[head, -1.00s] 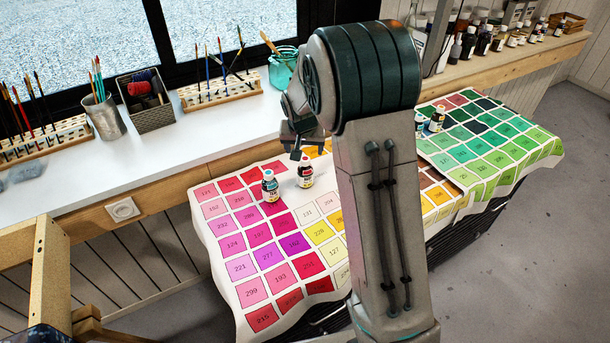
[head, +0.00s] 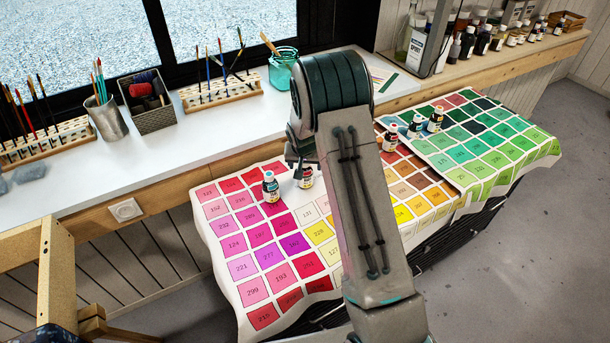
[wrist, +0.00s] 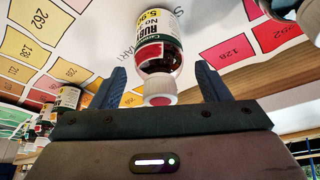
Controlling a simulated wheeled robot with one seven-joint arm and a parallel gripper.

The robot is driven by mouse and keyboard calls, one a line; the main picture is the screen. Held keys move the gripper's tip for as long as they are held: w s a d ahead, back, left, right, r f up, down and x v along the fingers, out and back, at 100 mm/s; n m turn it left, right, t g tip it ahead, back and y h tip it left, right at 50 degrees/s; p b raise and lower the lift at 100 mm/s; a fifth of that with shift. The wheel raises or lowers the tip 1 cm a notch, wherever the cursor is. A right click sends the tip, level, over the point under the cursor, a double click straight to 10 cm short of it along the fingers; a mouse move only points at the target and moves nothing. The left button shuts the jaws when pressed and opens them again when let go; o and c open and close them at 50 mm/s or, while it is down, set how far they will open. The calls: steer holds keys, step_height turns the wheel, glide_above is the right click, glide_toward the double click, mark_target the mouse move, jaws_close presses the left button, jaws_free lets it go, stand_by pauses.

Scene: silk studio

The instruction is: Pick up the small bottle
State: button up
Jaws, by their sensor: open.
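Two small bottles stand upright on the pink and red part of the colour chart (head: 236,296). The other, the ruby-labelled bottle (head: 306,180), is partly hidden under my gripper (head: 298,168). In the wrist view this bottle (wrist: 158,48) has a white cap and dark red contents. It appears in the gap between the two dark fingers of my open gripper (wrist: 161,72), with space on each side. I see no contact.
More small bottles stand right of my arm, one by the brown swatches (head: 389,139) and two on the green chart (head: 436,121). A white counter (head: 190,140) with brush racks and a turquoise jar (head: 284,72) runs along the window.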

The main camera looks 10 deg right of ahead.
steer(key=shift+w+f, duration=0.15)
steer(key=shift+f, duration=0.15)
steer(key=c, duration=1.1)
steer(key=shift+r, duration=0.15)
